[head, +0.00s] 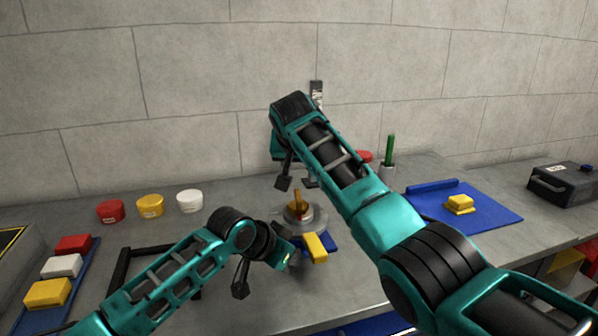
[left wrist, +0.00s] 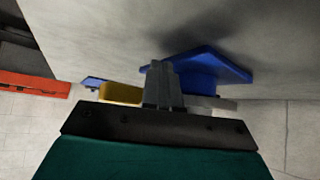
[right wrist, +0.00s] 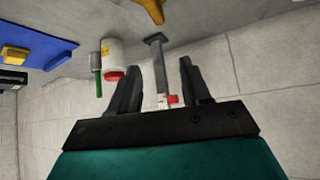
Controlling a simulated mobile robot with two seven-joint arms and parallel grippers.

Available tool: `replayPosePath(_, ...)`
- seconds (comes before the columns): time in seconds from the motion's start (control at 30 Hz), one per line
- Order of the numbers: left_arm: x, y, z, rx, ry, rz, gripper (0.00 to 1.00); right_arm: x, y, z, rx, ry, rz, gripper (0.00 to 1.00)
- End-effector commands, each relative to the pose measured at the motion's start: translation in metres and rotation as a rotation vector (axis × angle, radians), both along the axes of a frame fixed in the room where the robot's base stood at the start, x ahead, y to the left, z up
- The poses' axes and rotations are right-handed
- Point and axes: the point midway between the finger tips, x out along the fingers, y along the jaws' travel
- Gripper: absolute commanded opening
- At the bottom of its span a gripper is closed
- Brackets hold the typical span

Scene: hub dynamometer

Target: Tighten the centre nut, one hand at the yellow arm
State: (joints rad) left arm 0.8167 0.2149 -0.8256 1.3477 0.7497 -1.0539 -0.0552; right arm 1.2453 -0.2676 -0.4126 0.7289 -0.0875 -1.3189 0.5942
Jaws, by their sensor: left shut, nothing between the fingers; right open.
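The hub (head: 318,222) is a round grey disc on the bench, with an orange-yellow centre piece (head: 297,203) standing on it, apparently the nut. The yellow arm (head: 315,246) sticks out at its front, over a blue base (head: 330,243). My left gripper (head: 295,262) is shut and empty, close beside the yellow arm; the left wrist view shows the arm's yellow block (left wrist: 122,92) just left of the fingers. I cannot tell if they touch.
A grey post (right wrist: 159,70) with a red part shows between my right fingers, apparently behind them. A blue mat (head: 485,208) bears a yellow block. Red, yellow and white tubs (head: 150,205) stand at left.

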Motion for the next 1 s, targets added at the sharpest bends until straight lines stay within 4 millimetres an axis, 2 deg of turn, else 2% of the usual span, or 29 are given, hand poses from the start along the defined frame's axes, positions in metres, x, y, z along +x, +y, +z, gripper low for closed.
replayPosePath(0.13, 0.000, 0.000, 0.000, 0.000, 0.000, 0.000, 0.00, -0.010, -0.006, -0.007, 0.004, -0.004, 0.048, 0.47)
replayPosePath(0.4, 0.000, 0.000, 0.000, 0.000, 0.000, 0.000, 0.00, -0.037, -0.004, -0.020, -0.003, -0.001, 0.162, 0.47)
replayPosePath(0.53, 0.000, 0.000, 0.000, 0.000, 0.000, 0.000, 0.00, -0.043, -0.002, -0.024, -0.006, 0.003, 0.190, 0.47)
replayPosePath(0.67, 0.000, 0.000, 0.000, 0.000, 0.000, 0.000, 0.00, -0.041, -0.001, -0.028, -0.007, 0.006, 0.196, 0.47)
replayPosePath(1.0, 0.000, 0.000, 0.000, 0.000, 0.000, 0.000, 0.00, -0.016, 0.001, -0.055, -0.007, 0.006, 0.194, 0.47)
